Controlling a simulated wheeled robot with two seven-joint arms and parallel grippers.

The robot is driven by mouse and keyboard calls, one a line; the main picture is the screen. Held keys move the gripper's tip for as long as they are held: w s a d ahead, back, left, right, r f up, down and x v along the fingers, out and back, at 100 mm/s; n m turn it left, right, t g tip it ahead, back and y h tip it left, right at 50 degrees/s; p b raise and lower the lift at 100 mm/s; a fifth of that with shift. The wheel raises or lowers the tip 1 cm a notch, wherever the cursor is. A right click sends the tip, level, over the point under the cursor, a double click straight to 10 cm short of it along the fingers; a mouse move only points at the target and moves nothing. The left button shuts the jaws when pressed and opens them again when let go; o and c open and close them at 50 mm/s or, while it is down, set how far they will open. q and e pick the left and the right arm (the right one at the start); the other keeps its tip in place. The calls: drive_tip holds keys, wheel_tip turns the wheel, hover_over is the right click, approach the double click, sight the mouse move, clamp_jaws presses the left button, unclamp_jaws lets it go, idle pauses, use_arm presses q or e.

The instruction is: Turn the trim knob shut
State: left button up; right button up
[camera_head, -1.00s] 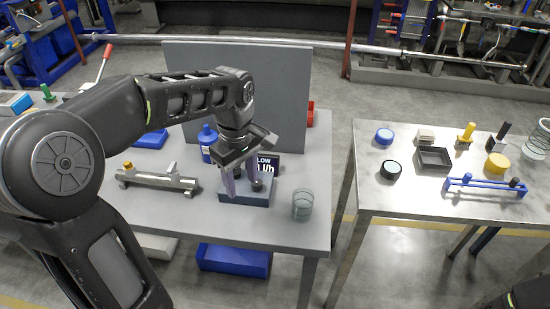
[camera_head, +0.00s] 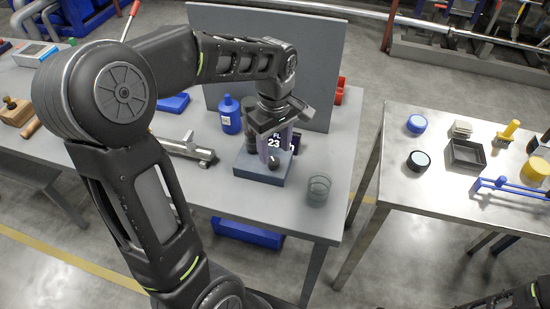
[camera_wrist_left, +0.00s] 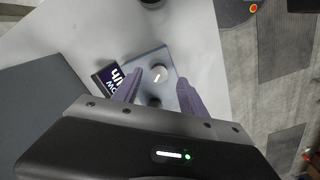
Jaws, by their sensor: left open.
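A grey-blue block (camera_head: 258,174) with dark knobs stands on the left table. One knob (camera_wrist_left: 158,76) has a white mark on top; a second dark knob (camera_wrist_left: 153,101) is beside it. I cannot tell by label which is the trim knob. A dark flow display (camera_wrist_left: 113,78) stands at the block's edge, partly hidden by a finger. My left gripper (camera_head: 271,152) points down over the block. In the left wrist view its purple fingers (camera_wrist_left: 159,82) are open, one on each side of the marked knob, with gaps showing.
A grey upright panel (camera_head: 290,55) stands behind the block. A blue bottle (camera_head: 230,117), a metal pipe fitting (camera_head: 185,147) and a glass jar (camera_head: 318,190) stand near it. A second table (camera_head: 420,205) at the right holds several small parts, beyond a floor gap.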

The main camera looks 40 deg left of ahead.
sight(275, 162)
use_arm(q)
wheel_tip(275, 162, down, 5)
drive_tip(key=shift+r, duration=0.1)
drive_tip(key=shift+c, duration=0.2)
clamp_jaws()
idle(0.5)
